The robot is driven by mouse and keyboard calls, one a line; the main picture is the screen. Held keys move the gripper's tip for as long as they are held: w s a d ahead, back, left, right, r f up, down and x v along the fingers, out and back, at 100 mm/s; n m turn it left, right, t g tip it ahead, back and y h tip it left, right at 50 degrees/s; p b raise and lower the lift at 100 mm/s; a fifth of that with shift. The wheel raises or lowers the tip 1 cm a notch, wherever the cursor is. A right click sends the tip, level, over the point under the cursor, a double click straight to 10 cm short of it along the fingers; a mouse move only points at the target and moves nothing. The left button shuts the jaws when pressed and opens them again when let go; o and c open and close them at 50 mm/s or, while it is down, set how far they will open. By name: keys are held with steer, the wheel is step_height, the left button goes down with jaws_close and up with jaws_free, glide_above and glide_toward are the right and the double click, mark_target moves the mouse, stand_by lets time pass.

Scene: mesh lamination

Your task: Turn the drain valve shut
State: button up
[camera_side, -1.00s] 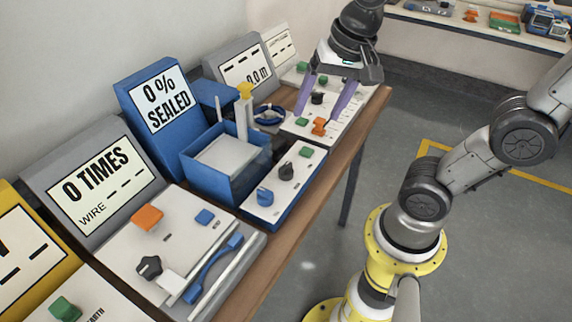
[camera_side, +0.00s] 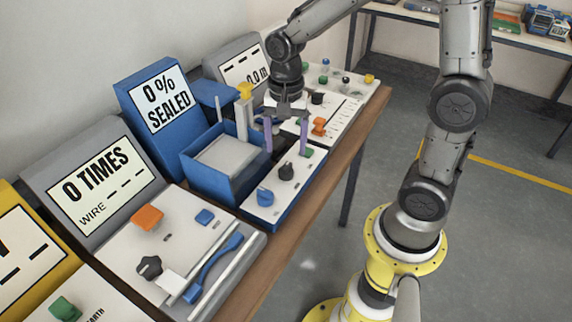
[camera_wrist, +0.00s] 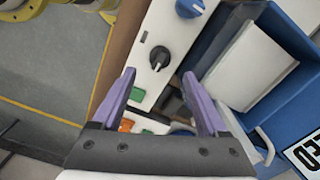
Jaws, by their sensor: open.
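No control carries a label I can read as drain valve, so I cannot tell which one it is. The candidates are a black knob (camera_side: 286,171) and a blue knob (camera_side: 265,196) on the white-topped blue panel, and an orange handle (camera_side: 319,127) on the white panel behind. The wrist view also shows the black knob (camera_wrist: 160,57), the blue knob (camera_wrist: 190,8) and part of the orange handle (camera_wrist: 125,125). My gripper (camera_side: 286,152) is open and empty, its purple fingers pointing down above the back of the blue panel. In the wrist view its fingertips (camera_wrist: 158,75) flank the black knob's near side, apart from it.
A blue open box (camera_side: 225,165) with a pale block stands left of the panel, below the "0 % SEALED" display (camera_side: 161,99). A green button (camera_side: 306,152) lies close to the right finger. A grey station (camera_side: 90,190) stands nearer.

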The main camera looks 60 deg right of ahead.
mark_target(286, 165)
step_height(286, 165, down, 7)
steer(key=shift+f, duration=0.1)
steer(key=shift+c, duration=0.3)
jaws_close()
